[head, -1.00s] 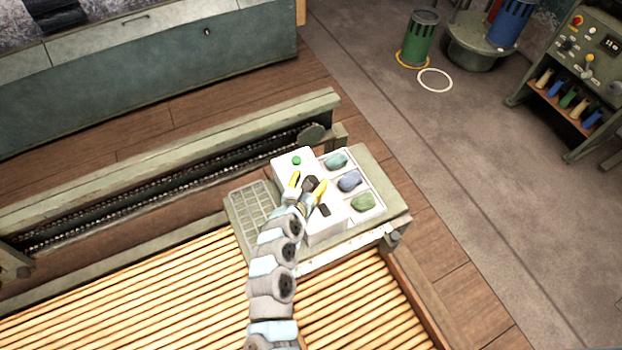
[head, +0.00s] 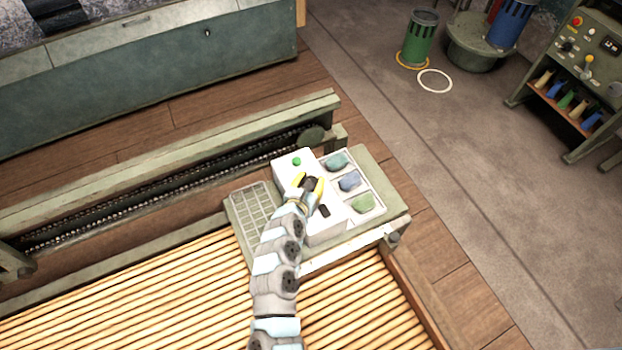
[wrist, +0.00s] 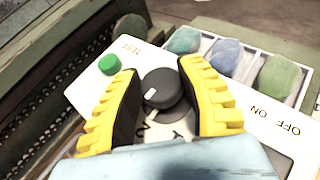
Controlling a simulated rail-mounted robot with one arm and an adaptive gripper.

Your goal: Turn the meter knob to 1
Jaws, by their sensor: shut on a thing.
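The meter (head: 288,170) is a white box on the grey-green stand, with a green button (wrist: 109,64) and a dark round knob (wrist: 166,92). My gripper (head: 311,183) is over the meter, with its yellow fingers shut on the knob, one on each side. In the wrist view the knob's white pointer mark points to the lower left. Markings like a 2 and a 1 show below the knob, partly hidden by my gripper. Printed words TEST and OFF ON are also on the white face. A black switch (head: 324,211) sits beside my gripper.
A white tray (head: 376,201) with several blue-green and green lumps lies right of the meter. A grid plate (head: 251,200) is to its left. The slatted wooden bed (head: 120,305) lies in front, and a rail with a chain runs behind.

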